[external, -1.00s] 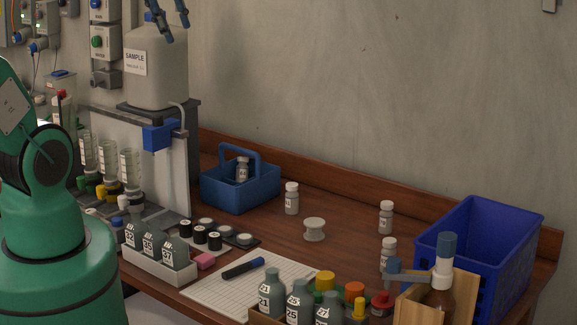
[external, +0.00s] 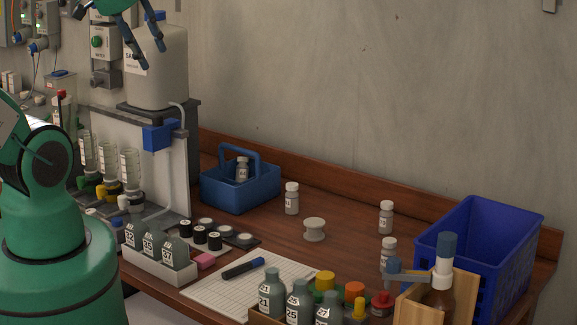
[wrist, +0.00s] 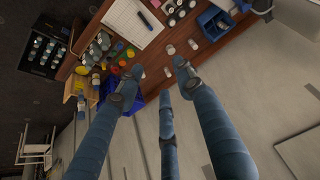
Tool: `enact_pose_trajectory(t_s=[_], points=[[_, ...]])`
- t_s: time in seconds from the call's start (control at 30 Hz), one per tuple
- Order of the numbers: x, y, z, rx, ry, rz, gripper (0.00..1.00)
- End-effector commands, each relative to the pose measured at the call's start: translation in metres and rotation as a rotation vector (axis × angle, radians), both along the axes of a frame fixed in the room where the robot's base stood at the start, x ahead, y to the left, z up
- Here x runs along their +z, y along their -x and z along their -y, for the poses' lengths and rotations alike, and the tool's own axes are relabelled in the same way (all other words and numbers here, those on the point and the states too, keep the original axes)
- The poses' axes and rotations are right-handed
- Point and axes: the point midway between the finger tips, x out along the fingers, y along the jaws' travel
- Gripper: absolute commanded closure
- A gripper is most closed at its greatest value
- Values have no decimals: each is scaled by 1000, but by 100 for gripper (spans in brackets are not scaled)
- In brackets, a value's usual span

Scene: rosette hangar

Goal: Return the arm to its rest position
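My gripper (external: 148,55) is at the top left of the external view, in front of the white sample container and high above the bench. Its blue fingers are spread apart with nothing between them. In the wrist view my gripper (wrist: 155,75) is also open and empty, with the bench far off beyond the fingertips. My green arm stands at the left of the external view; its upper links run out of the picture.
The wooden bench (external: 340,262) holds a blue caddy (external: 252,190) with a bottle in it, a blue crate (external: 460,225), loose white bottles, a notepad (external: 215,296) and a rack of grey bottles (external: 155,268). The sample container (external: 165,75) stands close behind my gripper. Wall space to the right is clear.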

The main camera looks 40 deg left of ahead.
Motion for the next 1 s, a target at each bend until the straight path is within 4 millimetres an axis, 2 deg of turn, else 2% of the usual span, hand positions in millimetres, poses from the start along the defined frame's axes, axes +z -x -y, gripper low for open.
enact_pose_trajectory(t_s=[0.27,0.7,0.83,1.0], points=[[-30,0,0,0,0,0,63],[-110,0,0,0,0,0,63],[-126,0,0,0,0,0,63],[-136,0,0,0,0,0,63]])
